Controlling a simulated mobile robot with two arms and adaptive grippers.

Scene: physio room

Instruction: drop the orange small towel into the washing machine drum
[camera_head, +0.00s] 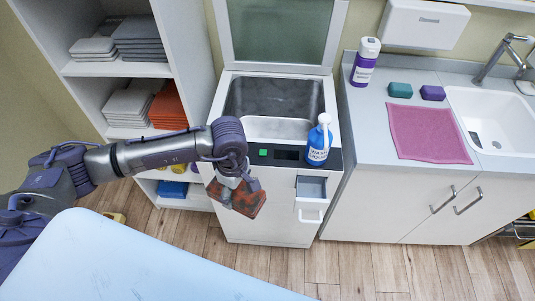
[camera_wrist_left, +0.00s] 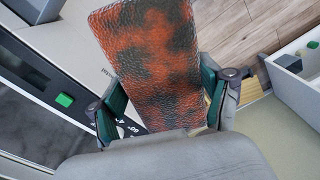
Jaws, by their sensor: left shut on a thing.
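My left gripper (camera_head: 232,184) is shut on the orange small towel (camera_head: 247,199), which has dark blotches and hangs in front of the washing machine (camera_head: 265,215). In the left wrist view the towel (camera_wrist_left: 155,60) sits between the two green-padded fingers of the left gripper (camera_wrist_left: 165,95). The machine's lid (camera_head: 280,35) stands open at the back. The grey drum opening (camera_head: 275,97) on its top is open, and looks empty. The gripper and towel are in front of and to the left of the opening, lower than the panel's front edge. My right gripper is not in view.
A blue wash liquid bottle (camera_head: 319,142) stands at the front right of the machine top. The detergent drawer (camera_head: 311,188) is pulled out. Shelves with folded towels (camera_head: 168,106) are at left, a counter with a pink cloth (camera_head: 427,134) at right. A light blue padded surface (camera_head: 130,262) fills the front left.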

